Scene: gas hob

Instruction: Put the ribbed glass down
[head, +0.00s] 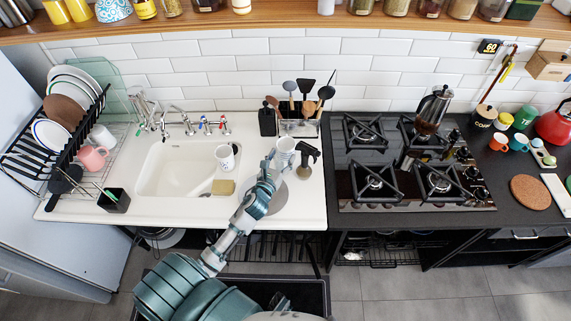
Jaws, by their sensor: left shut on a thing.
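The ribbed glass (287,145), small and whitish, is at the tip of my left gripper (273,162). The gripper is shut on it, over the white counter (308,205) between the sink and the hob. From this angle I cannot tell whether the base of the glass touches the counter. My arm and fingers hide part of its lower left side. My right gripper is not in view.
A grey round disc (275,200) lies under my forearm. The gas hob (400,175) is farther right.

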